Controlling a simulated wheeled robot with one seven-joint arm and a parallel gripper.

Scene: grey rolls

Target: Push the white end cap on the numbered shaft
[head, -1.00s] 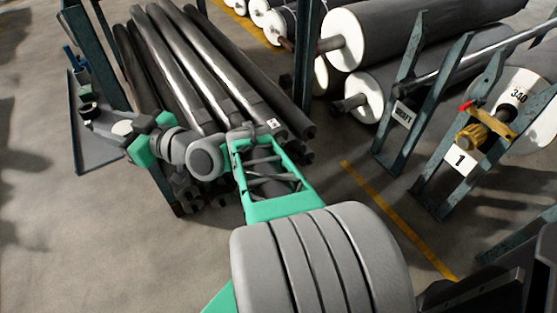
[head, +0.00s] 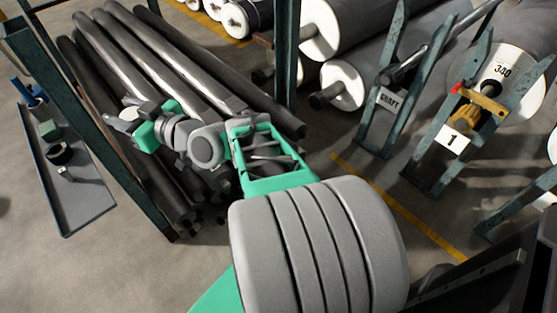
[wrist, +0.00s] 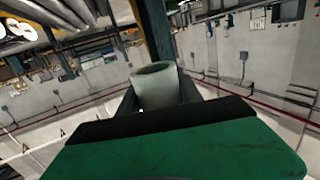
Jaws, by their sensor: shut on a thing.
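My gripper (head: 128,114) is shut on the white end cap, a short pale hollow cylinder that shows between the dark fingers in the wrist view (wrist: 155,84). In the head view the cap is small and partly covered by the fingers. The gripper is in the air at the upper left, in front of a stack of dark shafts (head: 180,65). A stand at the right bears a tag with the number 1 (head: 453,141), below a brass-coloured shaft end (head: 467,113). The gripper is well apart from this stand.
A tray (head: 88,212) with small parts lies at the left, beside a blue-grey post (head: 95,130). A stand labelled SHAFT (head: 388,99) and large grey rolls (head: 430,50) are at the upper right. Clear floor with a yellow line (head: 395,215) lies between.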

